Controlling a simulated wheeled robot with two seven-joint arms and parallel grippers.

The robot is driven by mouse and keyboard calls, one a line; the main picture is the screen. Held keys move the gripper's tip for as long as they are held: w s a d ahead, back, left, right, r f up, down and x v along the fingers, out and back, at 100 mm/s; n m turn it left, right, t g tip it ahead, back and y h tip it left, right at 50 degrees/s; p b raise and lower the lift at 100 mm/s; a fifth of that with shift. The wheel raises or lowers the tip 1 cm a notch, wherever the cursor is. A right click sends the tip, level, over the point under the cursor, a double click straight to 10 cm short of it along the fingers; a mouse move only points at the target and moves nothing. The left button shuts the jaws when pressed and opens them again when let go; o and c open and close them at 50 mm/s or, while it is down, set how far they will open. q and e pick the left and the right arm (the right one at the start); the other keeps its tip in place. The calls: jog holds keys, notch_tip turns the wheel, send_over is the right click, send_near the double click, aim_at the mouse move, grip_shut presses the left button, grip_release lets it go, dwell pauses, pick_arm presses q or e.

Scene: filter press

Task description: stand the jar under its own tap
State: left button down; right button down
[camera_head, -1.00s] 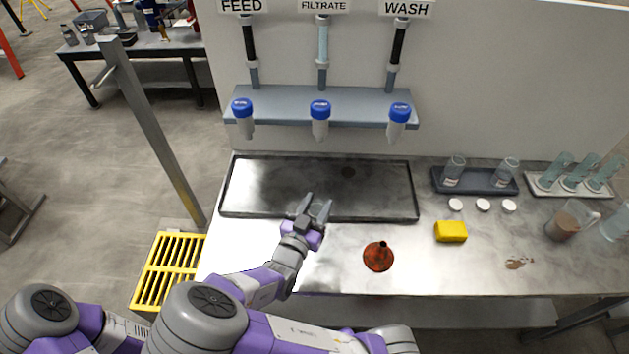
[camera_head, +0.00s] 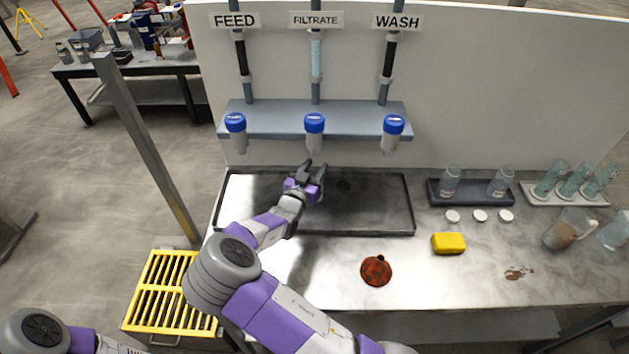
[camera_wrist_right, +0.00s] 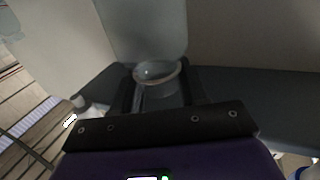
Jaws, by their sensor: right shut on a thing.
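My right gripper (camera_head: 314,170) is over the dark tray (camera_head: 405,205), just in front of and below the FILTRATE tap (camera_head: 314,144). In the right wrist view it is shut on a clear jar (camera_wrist_right: 158,74), whose round open mouth shows between the fingers. In the head view I cannot make out the held jar, nor whether it touches the tray. The FEED tap (camera_head: 237,143) is to the left and the WASH tap (camera_head: 390,143) to the right. All have blue tops. The jar's label is not readable. My left gripper is out of view.
Two clear jars (camera_head: 449,183) stand in a small dark tray (camera_head: 470,200) at the right. Several caps (camera_head: 480,215), a yellow sponge (camera_head: 448,243), a rusty-red funnel (camera_head: 376,271) and a pitcher (camera_head: 568,228) are on the bench. The dark tray's right part is clear.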

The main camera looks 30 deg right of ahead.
notch_tip(320, 180, down, 4)
jog(key=shift+f+b, duration=0.25)
jog(key=shift+b, duration=0.05)
jog(key=shift+w+f, duration=0.15)
jog(key=c, duration=0.6)
grip_release()
jog(key=shift+f, duration=0.1)
